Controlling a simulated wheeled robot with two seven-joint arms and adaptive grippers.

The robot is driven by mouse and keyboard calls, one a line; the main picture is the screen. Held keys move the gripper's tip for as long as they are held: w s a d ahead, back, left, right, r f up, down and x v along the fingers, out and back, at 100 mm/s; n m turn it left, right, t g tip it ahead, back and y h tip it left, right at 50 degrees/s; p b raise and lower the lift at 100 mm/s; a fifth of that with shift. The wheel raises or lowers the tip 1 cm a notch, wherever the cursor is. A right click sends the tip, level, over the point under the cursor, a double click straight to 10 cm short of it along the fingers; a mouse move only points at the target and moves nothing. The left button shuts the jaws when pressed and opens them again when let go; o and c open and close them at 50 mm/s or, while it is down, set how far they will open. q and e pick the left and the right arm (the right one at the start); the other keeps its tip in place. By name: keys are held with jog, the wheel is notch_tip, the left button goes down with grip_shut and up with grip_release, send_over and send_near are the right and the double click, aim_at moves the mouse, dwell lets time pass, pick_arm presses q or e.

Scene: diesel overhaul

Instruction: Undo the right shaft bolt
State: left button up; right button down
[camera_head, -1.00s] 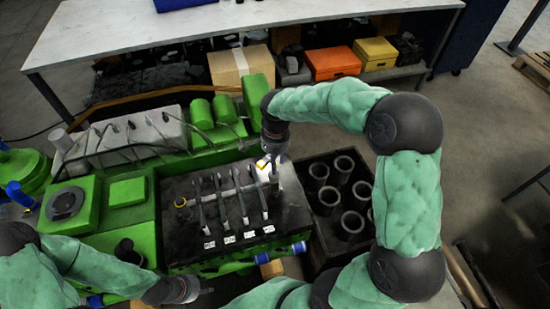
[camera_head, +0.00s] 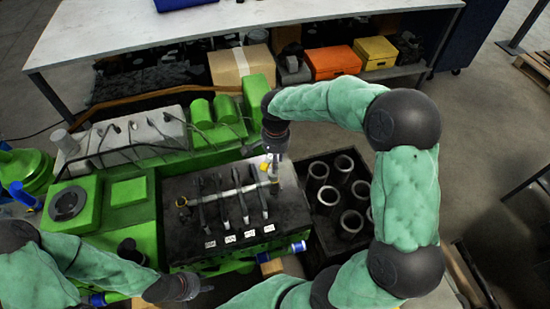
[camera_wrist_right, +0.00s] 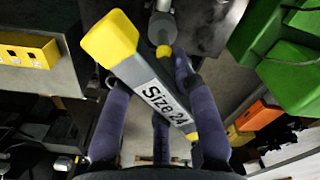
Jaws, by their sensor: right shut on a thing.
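My right gripper (camera_head: 274,165) is over the right end of the rocker shaft (camera_head: 232,191) on the engine's dark top. It is shut on a tool labelled "Size 24" (camera_wrist_right: 150,85), with a yellow head and yellow tip, which lies slanted across the fingers in the right wrist view. A small yellow piece (camera_wrist_right: 164,51) on a grey round part shows just beyond the tool; I cannot tell whether it is the right shaft bolt. In the head view the gripper hides that bolt. My left gripper (camera_head: 204,289) is low at the engine's front; its fingers are too small to judge.
Several dark rocker arms (camera_head: 240,208) stand along the shaft. A black crate of cylinder liners (camera_head: 341,247) is right of the engine. Green engine parts (camera_head: 128,192) lie to the left. Behind are a workbench (camera_head: 130,40), an orange box (camera_head: 332,62) and a yellow box (camera_head: 375,52).

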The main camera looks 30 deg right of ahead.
jog(key=shift+r+p, duration=0.95)
jog(key=shift+r, duration=0.6)
notch_tip(320, 180, up, 6)
jog(key=p, duration=0.4)
jog(key=shift+r, duration=0.1)
jog(key=s+a, duration=0.3)
jog(key=s, duration=0.3)
jog(key=shift+a+b, duration=0.3)
jog(key=shift+a, duration=0.05)
